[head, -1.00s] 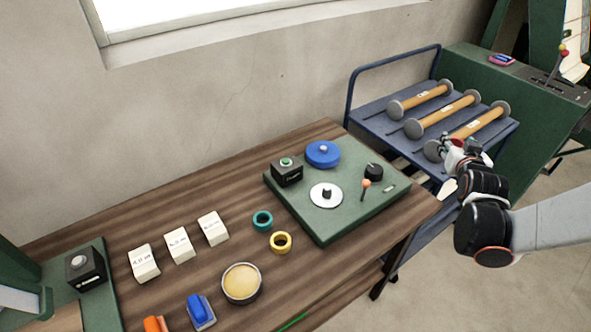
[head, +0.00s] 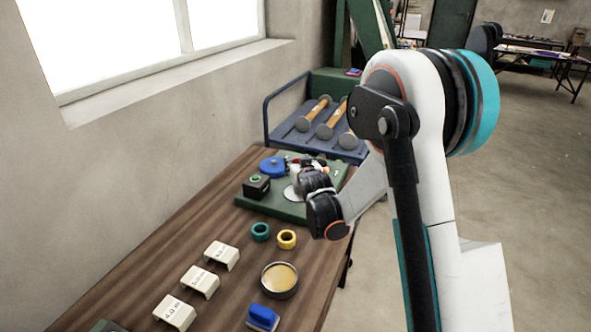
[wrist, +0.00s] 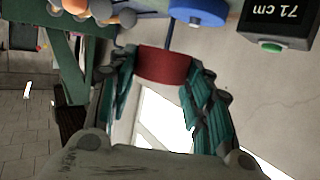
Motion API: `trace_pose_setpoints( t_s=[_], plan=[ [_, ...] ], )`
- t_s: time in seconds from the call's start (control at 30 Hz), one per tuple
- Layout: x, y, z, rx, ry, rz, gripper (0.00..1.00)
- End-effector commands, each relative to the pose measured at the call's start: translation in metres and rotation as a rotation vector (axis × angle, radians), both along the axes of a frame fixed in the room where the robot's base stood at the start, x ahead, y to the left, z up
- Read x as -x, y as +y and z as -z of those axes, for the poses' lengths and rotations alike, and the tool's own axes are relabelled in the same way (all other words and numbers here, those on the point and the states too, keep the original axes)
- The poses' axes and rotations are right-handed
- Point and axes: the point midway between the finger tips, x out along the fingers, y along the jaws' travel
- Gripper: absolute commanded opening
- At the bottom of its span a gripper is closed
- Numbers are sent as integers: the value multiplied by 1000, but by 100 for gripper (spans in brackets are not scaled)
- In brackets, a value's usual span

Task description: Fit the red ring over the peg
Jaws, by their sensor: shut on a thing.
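In the wrist view my gripper (wrist: 163,95) is shut on a red ring (wrist: 163,64), held between its two teal-padded fingers. In the head view my gripper (head: 298,166) is over the green board (head: 268,207) at the far end of the wooden bench. A white disc (head: 291,194) lies on this board, partly covered by my gripper. Its central peg is hidden in the head view. I cannot tell the gap between ring and peg.
A blue disc (head: 268,168) and a black box with a green button (head: 257,186) stand beside my gripper. A blue trolley (head: 279,135) with rollers stands behind.

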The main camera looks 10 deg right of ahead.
Motion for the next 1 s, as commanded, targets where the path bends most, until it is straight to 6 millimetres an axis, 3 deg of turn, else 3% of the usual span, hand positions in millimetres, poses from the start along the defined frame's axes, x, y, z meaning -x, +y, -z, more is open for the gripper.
trace_pose_setpoints(
  t_s=[1.0],
  plan=[
    [-1,0,69,0,0,0,30]
  ],
)
